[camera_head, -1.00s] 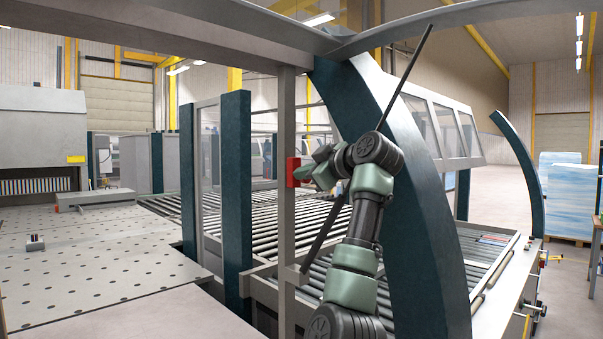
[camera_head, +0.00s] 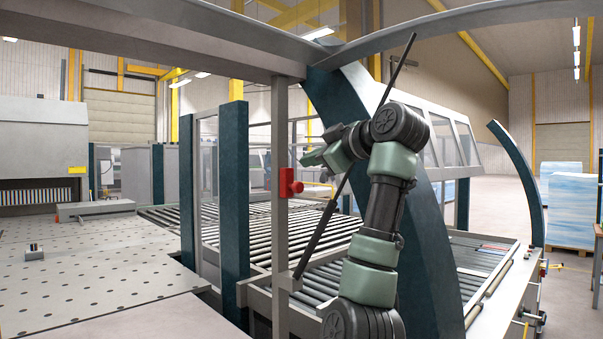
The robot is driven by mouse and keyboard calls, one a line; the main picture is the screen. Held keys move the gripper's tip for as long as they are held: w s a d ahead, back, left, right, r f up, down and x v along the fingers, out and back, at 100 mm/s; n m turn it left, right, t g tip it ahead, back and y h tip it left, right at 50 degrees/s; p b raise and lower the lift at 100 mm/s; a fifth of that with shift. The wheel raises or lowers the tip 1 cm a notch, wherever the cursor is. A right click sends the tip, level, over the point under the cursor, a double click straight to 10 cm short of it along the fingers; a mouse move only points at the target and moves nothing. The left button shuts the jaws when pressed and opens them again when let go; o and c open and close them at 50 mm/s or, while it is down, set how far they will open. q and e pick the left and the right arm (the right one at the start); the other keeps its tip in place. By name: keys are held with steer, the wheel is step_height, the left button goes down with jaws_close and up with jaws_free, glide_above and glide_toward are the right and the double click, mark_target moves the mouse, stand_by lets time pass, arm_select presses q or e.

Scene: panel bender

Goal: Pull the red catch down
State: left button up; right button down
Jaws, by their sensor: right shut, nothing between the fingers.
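The red catch (camera_head: 286,183) is fixed on the grey upright post (camera_head: 281,235), with a red knob sticking out to its right. My right gripper (camera_head: 308,158) is up and to the right of the catch, apart from it. It is small and partly turned away, and its fingers look shut with nothing in them. A thin dark bar (camera_head: 340,195) runs slanting from a bracket low on the post up behind my right arm. My left gripper is not in view.
A dark teal curved frame (camera_head: 425,215) stands right behind my right arm. Roller conveyors (camera_head: 300,225) lie behind the post. A perforated table (camera_head: 90,260) spreads at the left, beside a dark teal column (camera_head: 234,180).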

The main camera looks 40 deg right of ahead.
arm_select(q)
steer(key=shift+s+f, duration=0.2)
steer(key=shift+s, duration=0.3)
arm_select(e)
steer(key=shift+s+a+r, duration=0.1)
steer(key=shift+s, duration=0.3)
steer(key=shift+s, duration=0.1)
